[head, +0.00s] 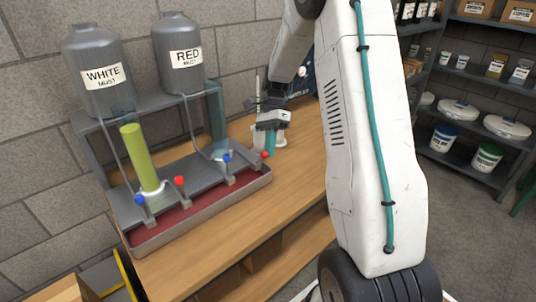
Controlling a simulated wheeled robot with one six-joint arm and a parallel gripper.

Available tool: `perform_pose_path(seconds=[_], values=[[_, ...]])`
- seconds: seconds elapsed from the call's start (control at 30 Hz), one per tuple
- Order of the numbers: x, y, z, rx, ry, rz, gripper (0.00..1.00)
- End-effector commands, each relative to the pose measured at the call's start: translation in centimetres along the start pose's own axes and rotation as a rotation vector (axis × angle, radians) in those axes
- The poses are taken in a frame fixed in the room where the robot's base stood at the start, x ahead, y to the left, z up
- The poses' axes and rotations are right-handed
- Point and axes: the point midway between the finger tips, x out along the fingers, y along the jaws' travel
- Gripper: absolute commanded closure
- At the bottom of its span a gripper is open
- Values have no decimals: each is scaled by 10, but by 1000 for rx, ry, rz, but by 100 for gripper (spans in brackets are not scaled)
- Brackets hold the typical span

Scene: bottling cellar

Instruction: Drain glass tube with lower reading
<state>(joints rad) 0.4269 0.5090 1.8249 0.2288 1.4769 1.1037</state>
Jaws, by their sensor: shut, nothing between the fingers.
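Two upright glass tubes stand in a grey rack over a long tray (201,220) with a dark red floor. The left tube (138,150) holds yellow-green liquid most of the way up. The right tube (216,122) looks bluish and clear; its contents cannot be made out. No scale reading is legible on either. At the left tube's foot are a blue knob (140,199) and a red knob (180,181). At the right tube's foot are another blue knob (227,158) and red knob (264,155). My gripper (270,148) is shut and empty, close behind the right red knob; contact is unclear.
Grey tanks labelled WHITE MUST (101,75) and RED MUST (186,58) stand on the rack's shelf. The wooden bench (240,217) is clear in front of the tray. A block wall is behind. Metal shelves with tubs (486,158) stand at the right.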

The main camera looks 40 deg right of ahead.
Motion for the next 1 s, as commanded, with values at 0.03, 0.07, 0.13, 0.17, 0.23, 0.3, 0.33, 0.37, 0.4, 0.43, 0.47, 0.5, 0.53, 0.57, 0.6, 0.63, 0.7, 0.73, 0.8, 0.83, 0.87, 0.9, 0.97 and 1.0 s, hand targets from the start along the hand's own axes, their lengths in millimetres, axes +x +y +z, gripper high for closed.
perform_pose_path(seconds=[0.03,0.07,0.13,0.17,0.23,0.3,0.33,0.37,0.4,0.43,0.47,0.5,0.53,0.57,0.6,0.63,0.7,0.73,0.8,0.83,0.87,0.9,0.97,1.0], values=[[-2,-2,2,-1,-1,0,100],[-3,-3,3,-2,-1,1,100],[-6,-6,4,-2,-1,0,100],[-7,-8,5,-2,-1,-1,100],[-9,-10,6,-3,-1,-1,100],[-11,-13,7,-3,-1,-1,100],[-12,-14,8,-3,-1,-1,100],[-12,-15,8,-3,-1,-1,100],[-13,-16,8,-3,-1,-1,100],[-14,-17,8,-3,-1,-1,100],[-14,-17,9,-3,-1,-1,100],[-14,-18,9,-3,-1,-1,100],[-15,-18,9,-3,-1,-1,100],[-15,-19,9,-3,-1,-1,100],[-15,-19,10,-3,-1,-1,100],[-15,-19,10,-3,-1,-1,100],[-16,-20,10,-3,-1,-1,100],[-16,-20,10,-3,-1,-1,100],[-16,-20,10,-3,-1,-1,100],[-16,-21,10,-3,-1,-2,100],[-16,-21,10,-3,-1,-2,100],[-16,-21,10,-3,-1,-2,100],[-16,-21,10,-3,-1,-2,100],[-16,-21,10,-3,-1,-2,100]])
